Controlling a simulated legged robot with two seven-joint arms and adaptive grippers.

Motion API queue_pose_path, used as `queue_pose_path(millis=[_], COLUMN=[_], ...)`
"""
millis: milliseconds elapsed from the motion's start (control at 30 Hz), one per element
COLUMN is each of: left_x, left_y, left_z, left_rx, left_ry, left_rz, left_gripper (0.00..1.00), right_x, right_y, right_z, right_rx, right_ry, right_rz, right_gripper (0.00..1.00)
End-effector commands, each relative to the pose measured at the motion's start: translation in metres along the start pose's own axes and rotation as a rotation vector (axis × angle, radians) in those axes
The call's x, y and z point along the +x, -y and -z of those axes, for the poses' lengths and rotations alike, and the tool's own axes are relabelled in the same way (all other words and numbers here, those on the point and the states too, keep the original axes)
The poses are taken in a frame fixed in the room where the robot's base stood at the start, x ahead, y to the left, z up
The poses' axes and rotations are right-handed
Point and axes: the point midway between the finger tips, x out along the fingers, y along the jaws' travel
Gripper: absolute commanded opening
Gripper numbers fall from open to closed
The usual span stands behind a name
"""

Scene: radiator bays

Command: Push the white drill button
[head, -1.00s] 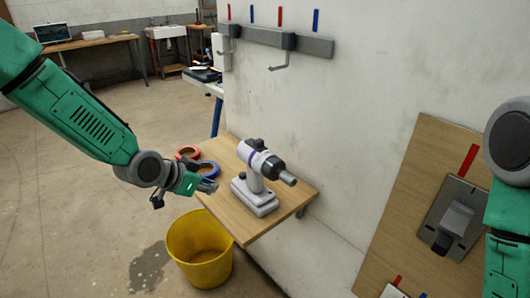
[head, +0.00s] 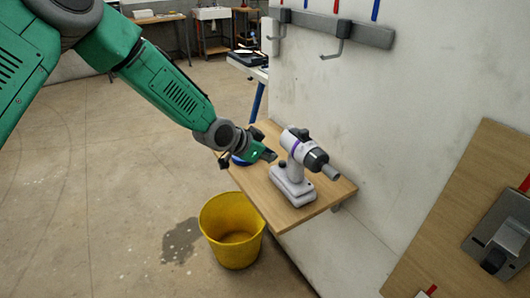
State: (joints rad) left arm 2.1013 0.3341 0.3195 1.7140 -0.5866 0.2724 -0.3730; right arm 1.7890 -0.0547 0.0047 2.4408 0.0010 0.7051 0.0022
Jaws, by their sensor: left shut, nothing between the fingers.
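The white drill (head: 293,180) stands upright on its base on a wooden wall shelf (head: 330,192). It has a purple ring, and its dark chuck points right. A small dark button (head: 283,164) shows at the left side of its handle. My left gripper (head: 271,155) is shut and empty, just left of the drill and near the height of the button. A small gap seems to lie between the fingertips and the drill; contact cannot be told. My right gripper is not in view.
A blue tape roll (head: 240,161) lies on the shelf, partly behind my left gripper. A yellow bucket (head: 232,232) stands on the floor below. A hook rail (head: 335,26) is on the wall above. A wooden panel with a metal switch plate (head: 500,235) is at the right.

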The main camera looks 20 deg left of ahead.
Motion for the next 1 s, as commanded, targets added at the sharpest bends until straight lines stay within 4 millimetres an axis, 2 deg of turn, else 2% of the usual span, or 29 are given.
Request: queue_pose_path(millis=[100, 300, 700, 900, 1000], left_x=[0.021, 0.038, 0.041, 0.055, 0.055], left_y=[-0.001, -0.002, 0.0, -0.002, -0.002], left_z=[-0.001, 0.001, 0.0, -0.016, -0.017], left_rx=[0.0, 0.002, 0.001, 0.0, -0.001], left_ry=[0.0, 0.001, -0.001, 0.002, 0.006], left_rz=[0.0, 0.001, 0.0, -0.001, -0.002], left_gripper=[0.0, 0.0, 0.0, 0.0, 0.0], right_x=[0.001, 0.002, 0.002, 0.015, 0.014], right_y=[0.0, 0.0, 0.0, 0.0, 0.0], right_z=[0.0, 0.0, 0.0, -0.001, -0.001], right_rx=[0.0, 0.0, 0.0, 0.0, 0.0], right_ry=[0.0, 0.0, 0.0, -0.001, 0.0], right_rz=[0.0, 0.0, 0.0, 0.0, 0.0], right_gripper=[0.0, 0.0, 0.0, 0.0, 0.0])
